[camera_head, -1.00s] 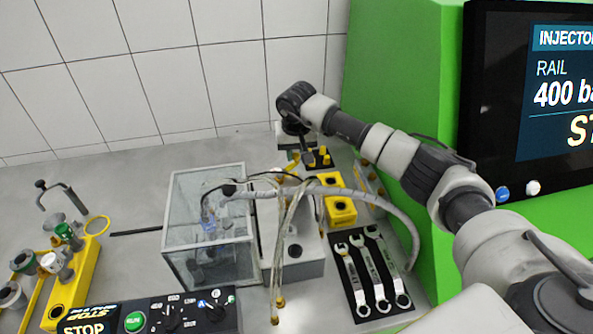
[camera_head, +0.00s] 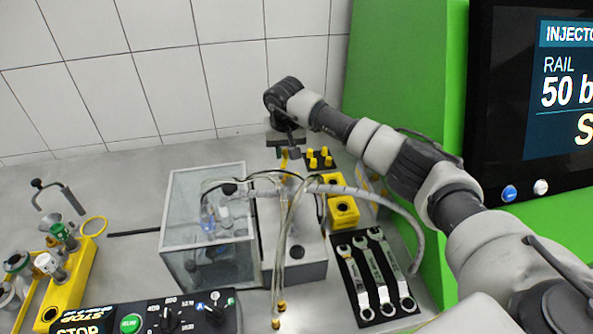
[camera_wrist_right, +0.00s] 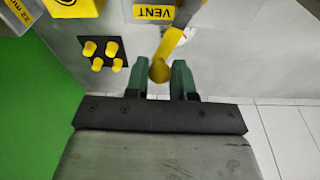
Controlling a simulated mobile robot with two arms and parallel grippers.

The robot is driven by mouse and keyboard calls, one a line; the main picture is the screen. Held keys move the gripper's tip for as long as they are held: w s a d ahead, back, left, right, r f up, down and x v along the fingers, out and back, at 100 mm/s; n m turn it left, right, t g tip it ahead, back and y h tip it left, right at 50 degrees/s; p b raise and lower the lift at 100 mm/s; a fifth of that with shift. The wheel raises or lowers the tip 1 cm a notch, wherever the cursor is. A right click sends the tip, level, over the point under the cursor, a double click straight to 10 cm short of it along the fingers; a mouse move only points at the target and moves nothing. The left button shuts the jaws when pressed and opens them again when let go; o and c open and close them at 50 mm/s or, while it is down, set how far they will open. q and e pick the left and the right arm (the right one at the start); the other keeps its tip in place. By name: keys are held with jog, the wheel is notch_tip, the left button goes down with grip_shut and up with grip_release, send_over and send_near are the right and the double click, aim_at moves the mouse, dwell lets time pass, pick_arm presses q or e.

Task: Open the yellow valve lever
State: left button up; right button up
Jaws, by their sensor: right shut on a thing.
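The yellow valve lever (camera_wrist_right: 172,42) shows in the right wrist view, with a round yellow knob at its end. My right gripper (camera_wrist_right: 160,78) has its two green fingers on either side of the knob and is shut on it. A VENT label (camera_wrist_right: 154,13) is beside the lever. In the head view a short piece of the lever (camera_head: 284,161) shows below my right gripper (camera_head: 286,148), behind the glass box. The lever's pivot is not clear in either view. My left gripper is not in view.
A black plate with yellow plugs (camera_head: 319,159) stands close to the right of the gripper. A glass box (camera_head: 205,230), hoses (camera_head: 375,196) and a wrench tray (camera_head: 374,278) are in front. The green cabinet (camera_head: 400,90) borders the right; a tiled wall (camera_head: 150,70) is behind.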

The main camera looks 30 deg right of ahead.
jog(key=shift+w+a+r, duration=0.15)
jog(key=shift+w+a+b, duration=0.1)
jog(key=shift+a+b, duration=0.05)
jog(key=shift+b, duration=0.2)
jog(key=shift+w+a+r, duration=0.1)
jog(key=shift+w+a, duration=0.2)
jog(key=shift+a, duration=0.1)
jog(key=shift+a+b, duration=0.1)
jog(key=shift+b, duration=0.25)
jog(key=shift+w+a, duration=0.1)
jog(key=shift+a, duration=0.15)
jog(key=o, duration=1.3)
jog(key=shift+a+f, duration=0.1)
jog(key=shift+f, duration=0.1)
jog(key=shift+r, duration=0.15)
jog(key=shift+r+p, duration=1.35)
jog(key=shift+r, duration=1.5)
